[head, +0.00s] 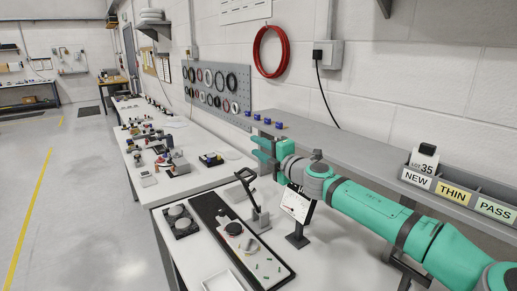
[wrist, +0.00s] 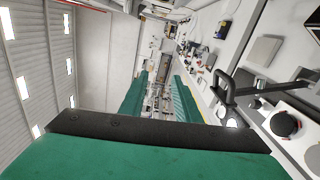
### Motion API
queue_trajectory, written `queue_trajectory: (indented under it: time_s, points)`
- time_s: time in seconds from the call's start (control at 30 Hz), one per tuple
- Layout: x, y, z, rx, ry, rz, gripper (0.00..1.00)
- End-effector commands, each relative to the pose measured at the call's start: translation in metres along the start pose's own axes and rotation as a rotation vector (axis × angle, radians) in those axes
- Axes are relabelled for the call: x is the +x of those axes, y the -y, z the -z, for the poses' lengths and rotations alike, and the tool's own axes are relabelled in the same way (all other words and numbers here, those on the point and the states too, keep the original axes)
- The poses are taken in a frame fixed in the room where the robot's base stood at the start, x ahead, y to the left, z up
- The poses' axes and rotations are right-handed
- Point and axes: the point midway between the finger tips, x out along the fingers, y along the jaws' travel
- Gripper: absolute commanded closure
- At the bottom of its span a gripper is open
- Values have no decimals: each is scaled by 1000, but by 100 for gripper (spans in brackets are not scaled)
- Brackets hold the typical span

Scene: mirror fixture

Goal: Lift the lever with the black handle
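The lever has a black loop handle (head: 245,175) on a dark arm that slopes down to a grey bracket (head: 258,220) on the bench. In the wrist view the black handle (wrist: 222,90) shows at the right, outside the space between my fingers. My gripper (head: 258,149), with green fingers, is above the handle and a little to its right in the head view, apart from it. In the wrist view the fingers of my gripper (wrist: 160,100) stand apart with nothing between them. The gripper is open and empty.
A black tray (head: 207,205) with a round dark knob (head: 234,228) lies beside the lever. A grey shelf (head: 350,150) with labelled bins runs along the wall behind. Air above the handle looks clear.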

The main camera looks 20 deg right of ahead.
Motion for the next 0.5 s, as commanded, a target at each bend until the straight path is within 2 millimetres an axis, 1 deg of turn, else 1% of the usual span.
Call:
queue_trajectory:
  time_s: [0.17,0.47,0.5]
  points:
    - [-8,-6,8,0,-4,0,70]
    - [-10,-6,9,0,-3,0,70]
    - [-10,-6,9,0,-3,0,80]
